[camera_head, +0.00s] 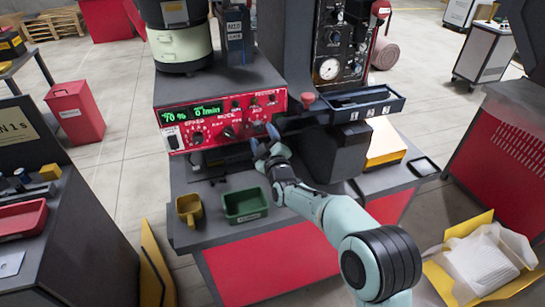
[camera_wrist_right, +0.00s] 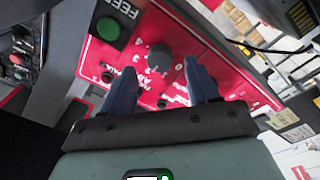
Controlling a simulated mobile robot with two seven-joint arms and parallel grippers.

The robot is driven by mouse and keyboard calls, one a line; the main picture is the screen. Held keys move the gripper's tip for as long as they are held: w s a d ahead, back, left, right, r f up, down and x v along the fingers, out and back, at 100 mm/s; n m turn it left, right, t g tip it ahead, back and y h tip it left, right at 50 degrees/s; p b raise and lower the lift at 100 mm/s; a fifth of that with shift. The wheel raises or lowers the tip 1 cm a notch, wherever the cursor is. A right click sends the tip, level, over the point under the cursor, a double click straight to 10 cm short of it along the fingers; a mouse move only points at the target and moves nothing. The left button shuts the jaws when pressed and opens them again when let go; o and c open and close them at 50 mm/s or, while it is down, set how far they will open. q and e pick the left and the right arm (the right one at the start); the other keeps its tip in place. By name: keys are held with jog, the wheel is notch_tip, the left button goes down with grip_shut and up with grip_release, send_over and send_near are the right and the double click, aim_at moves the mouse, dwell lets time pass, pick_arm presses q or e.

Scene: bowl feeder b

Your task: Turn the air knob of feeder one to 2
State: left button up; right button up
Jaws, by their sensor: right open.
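The red control panel (camera_head: 211,122) of the feeder carries a green lit display (camera_head: 192,114) reading about 70% and 0 l/min. My right gripper (camera_head: 264,139) is at the right end of this panel, open. In the right wrist view its two blue fingers (camera_wrist_right: 160,75) point at the panel, with a round grey knob (camera_wrist_right: 159,57) between and slightly beyond their tips. White scale numbers stand around the knob, and the air lettering is beside it. I cannot tell the exact setting or whether the fingers touch it. My left gripper is not in view.
A green button (camera_wrist_right: 107,29) is near the knob. A dark drawer-like tray (camera_head: 365,101) juts out right of the panel. A yellow scoop (camera_head: 189,209) and a green bin (camera_head: 245,204) stand on the bench below. A red bin (camera_head: 75,113) is at left.

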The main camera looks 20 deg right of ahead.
jog(key=s, duration=1)
jog(key=shift+s+f, duration=0.3)
jog(key=shift+s, duration=0.05)
